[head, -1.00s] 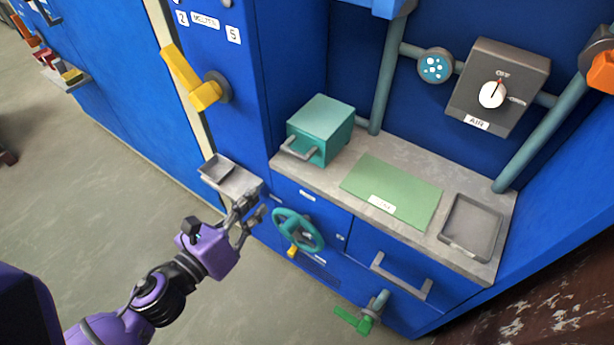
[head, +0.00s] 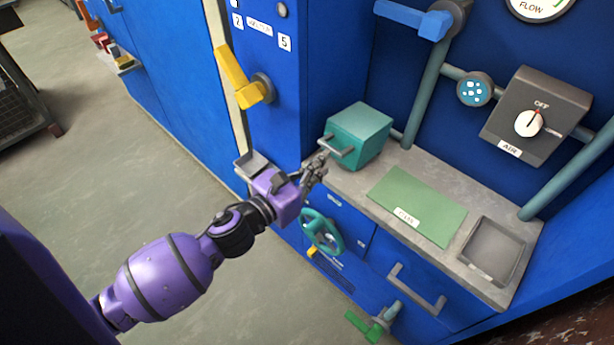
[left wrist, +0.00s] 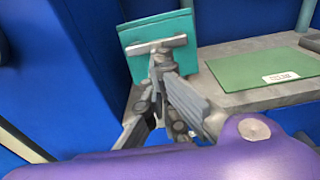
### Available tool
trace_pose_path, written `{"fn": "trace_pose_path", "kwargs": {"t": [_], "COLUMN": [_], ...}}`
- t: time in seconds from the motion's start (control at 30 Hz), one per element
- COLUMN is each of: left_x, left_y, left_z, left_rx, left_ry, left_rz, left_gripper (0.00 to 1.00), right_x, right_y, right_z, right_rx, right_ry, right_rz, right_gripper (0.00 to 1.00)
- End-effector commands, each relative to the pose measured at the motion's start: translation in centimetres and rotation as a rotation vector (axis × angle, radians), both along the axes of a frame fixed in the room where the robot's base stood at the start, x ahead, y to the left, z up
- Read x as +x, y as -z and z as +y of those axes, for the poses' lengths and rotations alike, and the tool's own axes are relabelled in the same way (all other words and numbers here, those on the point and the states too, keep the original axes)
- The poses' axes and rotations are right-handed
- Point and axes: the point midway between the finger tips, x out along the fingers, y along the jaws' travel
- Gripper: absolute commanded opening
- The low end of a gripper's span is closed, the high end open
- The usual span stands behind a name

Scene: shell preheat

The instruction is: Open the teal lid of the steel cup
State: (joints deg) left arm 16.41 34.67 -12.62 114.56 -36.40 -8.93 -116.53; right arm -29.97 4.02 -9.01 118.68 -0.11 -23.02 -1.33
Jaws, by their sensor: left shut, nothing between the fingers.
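A teal box-shaped cover (head: 362,133) with a grey bar handle (head: 338,144) on its front stands on the counter's left end. It also shows in the left wrist view (left wrist: 160,32), with the handle (left wrist: 158,45) across its front. I see no steel cup; whether one is under the teal cover cannot be told. My left gripper (head: 320,162) is shut and empty, just in front of and below the handle. In the left wrist view its fingertips (left wrist: 162,62) overlap the handle's lower edge; contact is unclear. My right gripper is not in view.
On the counter (head: 450,173) lie a green labelled mat (head: 415,198) and a grey tray (head: 495,248). A teal wheel (head: 322,230) is on the front below. A yellow lever (head: 234,75) is on the post at left. An AIR dial box (head: 535,110) hangs at right.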

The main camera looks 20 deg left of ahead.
Motion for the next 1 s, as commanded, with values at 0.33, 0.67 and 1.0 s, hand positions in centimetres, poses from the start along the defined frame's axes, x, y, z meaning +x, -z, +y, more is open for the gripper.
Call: {"fn": "trace_pose_path", "kwargs": {"t": [0.33,0.67,1.0], "left_x": [0.55,0.54,0.51], "left_y": [-1.21,-1.14,-1.31], "left_z": [-0.01,0.0,-0.17], "left_rx": [0.001,0.0,0.0], "left_ry": [-0.007,-0.007,-0.007], "left_rz": [0.007,0.008,0.008], "left_gripper": [0.0,0.0,0.0], "right_x": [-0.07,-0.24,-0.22], "right_y": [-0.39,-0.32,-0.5], "right_z": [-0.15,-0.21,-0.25], "right_rx": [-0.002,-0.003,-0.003], "right_ry": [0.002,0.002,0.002], "right_rz": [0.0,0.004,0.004], "right_gripper": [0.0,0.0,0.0]}}
